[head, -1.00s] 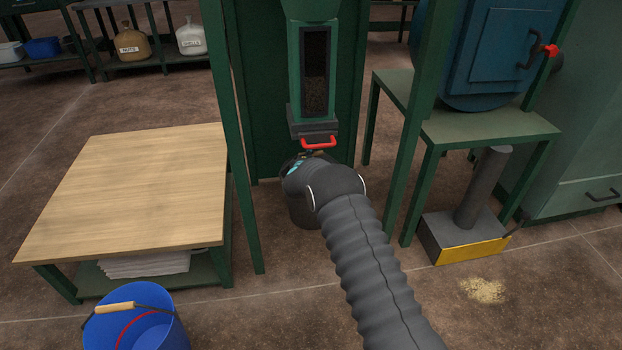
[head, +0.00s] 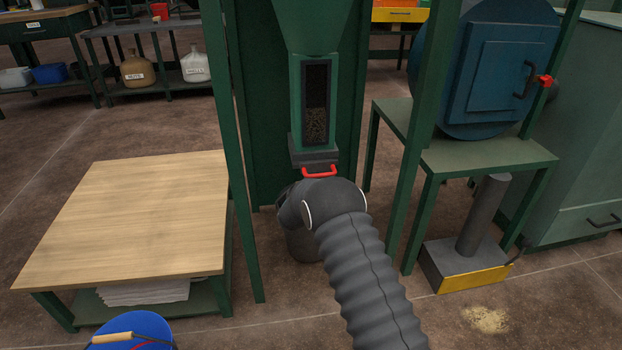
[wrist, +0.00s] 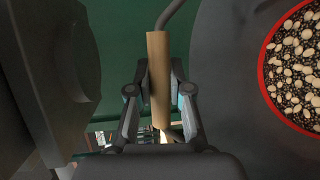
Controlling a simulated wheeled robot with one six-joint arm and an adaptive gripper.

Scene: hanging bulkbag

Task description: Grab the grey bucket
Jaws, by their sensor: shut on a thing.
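The grey bucket (head: 302,243) stands below the green hopper's outlet, mostly hidden behind my arm in the head view. In the wrist view its grey inside (wrist: 225,60) fills the right side. A red ring line and dark and pale grains (wrist: 300,70) show within it. Its tan grip (wrist: 158,75) sits on a grey wire handle. My gripper (wrist: 160,88) is shut on this grip, one finger on each side. The head view hides my fingers behind the wrist. Whether the bucket's base touches the floor is hidden.
The green hopper (head: 297,100) with a red gate handle (head: 320,170) is just above my wrist. Green posts stand on both sides. A wooden table (head: 130,215) and a blue bucket (head: 132,328) are at left. A grey pedestal (head: 470,250) and spilled grain (head: 486,319) are at right.

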